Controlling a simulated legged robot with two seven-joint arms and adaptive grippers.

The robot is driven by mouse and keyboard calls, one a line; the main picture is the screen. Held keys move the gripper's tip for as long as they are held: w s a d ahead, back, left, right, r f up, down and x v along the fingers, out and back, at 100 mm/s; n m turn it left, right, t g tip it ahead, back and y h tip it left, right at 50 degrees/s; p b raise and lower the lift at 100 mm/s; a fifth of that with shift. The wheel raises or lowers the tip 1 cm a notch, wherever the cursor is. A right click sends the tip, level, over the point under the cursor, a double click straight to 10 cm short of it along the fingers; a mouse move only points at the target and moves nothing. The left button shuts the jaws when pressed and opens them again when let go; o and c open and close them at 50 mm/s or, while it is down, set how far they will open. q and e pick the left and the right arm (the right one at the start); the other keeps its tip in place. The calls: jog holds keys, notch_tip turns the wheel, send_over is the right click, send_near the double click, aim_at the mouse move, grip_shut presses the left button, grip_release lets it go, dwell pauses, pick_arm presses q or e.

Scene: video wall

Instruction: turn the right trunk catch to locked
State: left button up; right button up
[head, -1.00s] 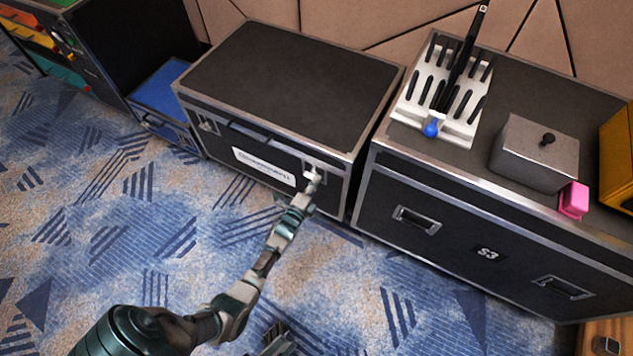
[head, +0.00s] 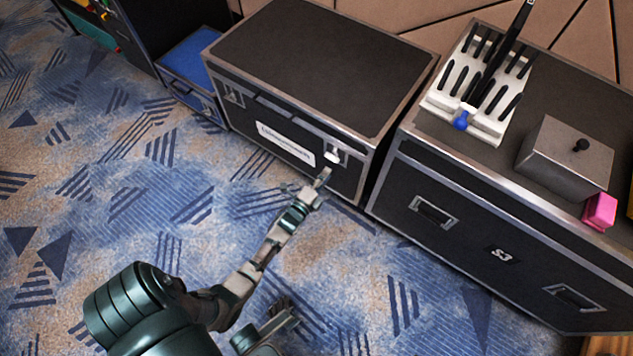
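The black trunk (head: 320,62) with metal edging stands in the upper middle of the head view. Its right catch (head: 333,156) is a small pale lever on a metal plate, right of the white label. I cannot tell its exact turn angle. The left catch (head: 232,94) sits near the trunk's left corner. My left gripper (head: 314,182) is just below and in front of the right catch, apparently clear of it, with its fingers spread and nothing between them. My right gripper (head: 281,318) is low in the view, partly seen, away from the trunk.
A second case marked S3 (head: 480,240) stands to the right, bearing a white slotted rack (head: 480,85), a grey box (head: 565,158) and a pink block (head: 600,211). A blue case (head: 196,75) is left of the trunk. Patterned carpet is open in front.

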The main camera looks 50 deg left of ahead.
pick_arm(q)
jog(key=v, duration=0.6)
jog(key=shift+f, duration=0.15)
jog(key=shift+s+a, duration=0.15)
